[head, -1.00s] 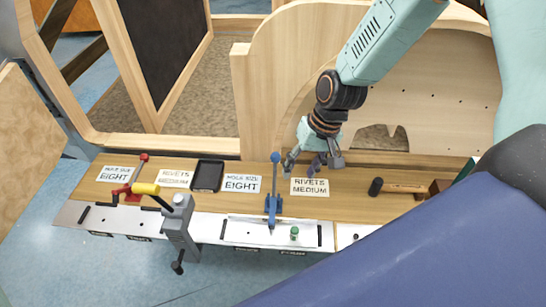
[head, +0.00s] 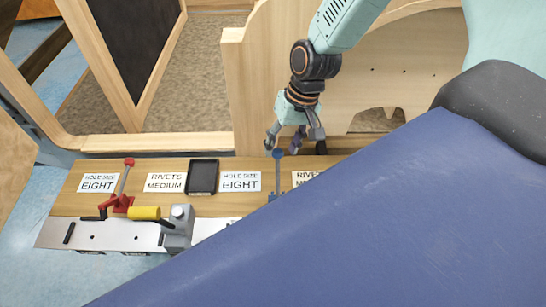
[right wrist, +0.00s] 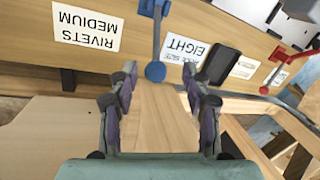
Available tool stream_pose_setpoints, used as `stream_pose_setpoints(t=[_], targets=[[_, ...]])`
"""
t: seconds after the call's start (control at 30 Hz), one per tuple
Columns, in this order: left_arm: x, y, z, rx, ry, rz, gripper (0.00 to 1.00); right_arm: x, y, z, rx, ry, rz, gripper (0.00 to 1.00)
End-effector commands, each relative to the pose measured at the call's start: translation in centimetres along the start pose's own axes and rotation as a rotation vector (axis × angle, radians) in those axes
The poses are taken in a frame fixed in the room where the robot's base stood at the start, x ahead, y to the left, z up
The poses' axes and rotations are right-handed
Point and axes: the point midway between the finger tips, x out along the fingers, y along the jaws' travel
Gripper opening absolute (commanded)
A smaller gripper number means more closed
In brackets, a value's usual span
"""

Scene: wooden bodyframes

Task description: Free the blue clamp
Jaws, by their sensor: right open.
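The blue clamp (head: 278,177) stands on the wooden bench beside a "HOLE SIZE EIGHT" label, its handle upright with a round blue knob on top. In the head view its lower part is hidden. In the right wrist view the blue clamp (right wrist: 156,38) shows with its knob toward the gap between my fingers. My right gripper (head: 294,147) is open and empty, just behind the knob in the head view. In the wrist view the right gripper (right wrist: 162,83) has its fingers apart, with the knob just beyond the fingertips. My left gripper is not in view.
A red clamp (head: 122,190) and a yellow-handled tool (head: 146,213) are on the bench's left. A black tray (head: 202,177) lies between labels. A wooden panel (head: 236,95) rises behind the bench, close to my right gripper. The lower right of the head view is blocked.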

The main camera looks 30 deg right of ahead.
Motion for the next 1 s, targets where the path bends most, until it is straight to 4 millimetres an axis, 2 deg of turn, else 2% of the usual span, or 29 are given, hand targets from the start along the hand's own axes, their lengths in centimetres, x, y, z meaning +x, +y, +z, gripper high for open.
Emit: stream_pose_setpoints(t=[0.03,0.1,0.4,0.63,0.97,1.0], targets=[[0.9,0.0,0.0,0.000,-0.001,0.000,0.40,1.1,0.2,0.1,-0.002,-0.001,0.002,0.49],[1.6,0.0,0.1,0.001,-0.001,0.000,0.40,2.2,0.2,0.2,-0.002,-0.002,0.003,0.49],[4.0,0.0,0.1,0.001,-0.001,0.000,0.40,5.5,0.0,0.0,-0.001,0.000,0.002,0.49],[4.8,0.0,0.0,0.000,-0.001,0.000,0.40,6.6,-0.1,-0.2,0.000,0.001,0.001,0.49],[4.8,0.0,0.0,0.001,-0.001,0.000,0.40,6.7,-0.2,-0.3,-0.002,0.001,0.001,0.49],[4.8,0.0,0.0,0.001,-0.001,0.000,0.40,6.7,-0.2,-0.3,-0.002,0.001,0.001,0.46]])
